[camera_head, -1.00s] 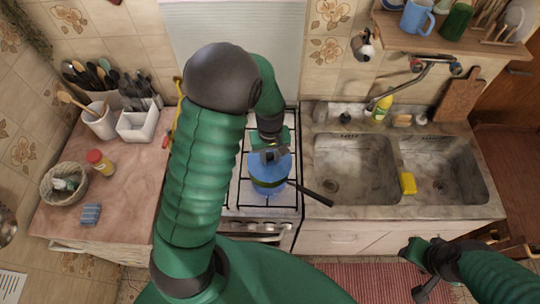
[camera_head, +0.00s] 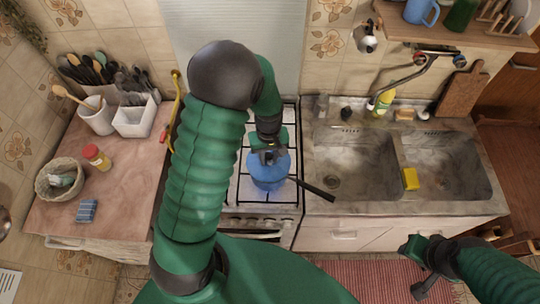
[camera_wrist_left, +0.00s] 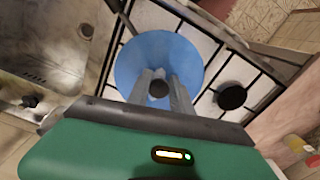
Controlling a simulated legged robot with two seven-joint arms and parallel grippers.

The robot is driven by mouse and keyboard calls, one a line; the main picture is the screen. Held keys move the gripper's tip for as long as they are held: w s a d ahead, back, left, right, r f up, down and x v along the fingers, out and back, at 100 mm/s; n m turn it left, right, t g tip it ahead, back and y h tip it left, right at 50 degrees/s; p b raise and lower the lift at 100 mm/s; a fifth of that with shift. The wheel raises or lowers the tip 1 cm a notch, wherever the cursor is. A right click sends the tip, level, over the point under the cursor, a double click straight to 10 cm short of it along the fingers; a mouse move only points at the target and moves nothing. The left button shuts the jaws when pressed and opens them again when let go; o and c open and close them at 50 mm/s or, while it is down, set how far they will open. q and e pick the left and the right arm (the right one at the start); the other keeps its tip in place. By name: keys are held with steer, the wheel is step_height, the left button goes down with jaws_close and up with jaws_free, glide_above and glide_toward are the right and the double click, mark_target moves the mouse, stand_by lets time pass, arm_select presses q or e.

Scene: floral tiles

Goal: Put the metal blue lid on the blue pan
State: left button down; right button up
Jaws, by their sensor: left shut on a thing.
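The blue metal lid (camera_head: 270,172) is over the blue pan on the stove, and it also shows as a blue disc in the left wrist view (camera_wrist_left: 138,62). My left gripper (camera_head: 268,155) is shut on the lid's dark knob; in the left wrist view its fingers (camera_wrist_left: 159,90) stand on both sides of the knob. The pan's body is almost wholly hidden under the lid; its dark handle (camera_head: 312,188) points to the right. Whether the lid touches the rim all around cannot be told. My right gripper (camera_head: 422,268) is at the lower right, away from the stove, its opening unclear.
The white stove (camera_head: 245,205) has black grates around the pan. A double sink (camera_head: 355,165) with a yellow sponge (camera_head: 410,179) is on the right. The left counter (camera_head: 130,190) holds a basket (camera_head: 60,180), a red-capped jar (camera_head: 97,157) and utensil holders (camera_head: 97,118).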

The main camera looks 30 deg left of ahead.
arm_select(q)
steer(key=shift+f+b, duration=0.3)
steer(key=shift+f, duration=0.3)
steer(key=c, duration=1.1)
jaws_free()
steer(key=shift+o, duration=0.2)
steer(key=shift+r, duration=0.1)
